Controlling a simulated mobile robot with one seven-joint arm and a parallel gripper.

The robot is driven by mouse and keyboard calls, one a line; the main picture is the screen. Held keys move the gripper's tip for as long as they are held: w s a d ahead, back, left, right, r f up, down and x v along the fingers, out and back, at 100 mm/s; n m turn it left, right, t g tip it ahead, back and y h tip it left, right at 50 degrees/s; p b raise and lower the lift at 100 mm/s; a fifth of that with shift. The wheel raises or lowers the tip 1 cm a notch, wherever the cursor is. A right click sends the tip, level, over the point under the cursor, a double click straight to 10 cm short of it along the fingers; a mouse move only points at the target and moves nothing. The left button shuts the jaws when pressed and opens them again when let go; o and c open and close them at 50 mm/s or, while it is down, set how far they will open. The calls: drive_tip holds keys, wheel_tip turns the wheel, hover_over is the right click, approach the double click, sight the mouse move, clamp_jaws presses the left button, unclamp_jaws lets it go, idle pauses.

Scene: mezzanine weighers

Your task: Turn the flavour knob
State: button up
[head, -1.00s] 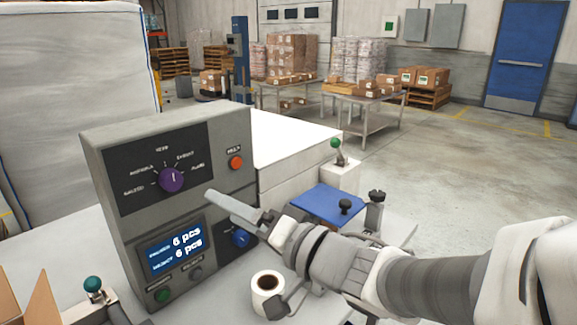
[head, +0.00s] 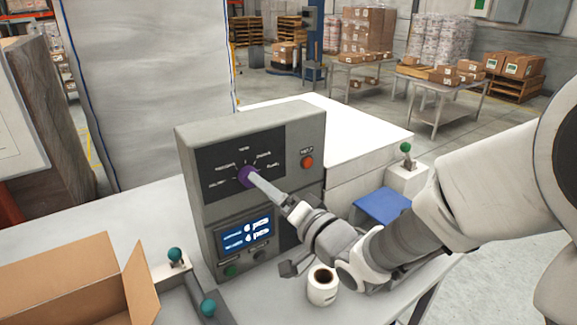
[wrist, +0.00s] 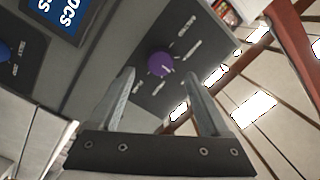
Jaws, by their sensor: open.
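The purple flavour knob (head: 245,175) is on the dark upper panel of a grey control box (head: 196,170), ringed by small printed labels too blurred to read surely. My gripper (head: 259,180) is at the panel, its tip overlapping the knob's right side in the head view. In the wrist view my gripper (wrist: 160,82) is open, one finger on each side of the knob (wrist: 160,65), which shows between and just beyond the fingertips. I cannot tell whether the fingers touch it. The knob's pale pointer mark shows in the wrist view.
A red button (head: 307,162) is right of the knob; a lit display (head: 246,233) is below it. An open cardboard box (head: 60,285) and green-knobbed levers (head: 175,255) are at left. A blue plate (head: 382,206) is at right.

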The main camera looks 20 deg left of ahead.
drive_tip(key=shift+x, duration=2.1)
drive_tip(key=shift+c, duration=0.2)
clamp_jaws()
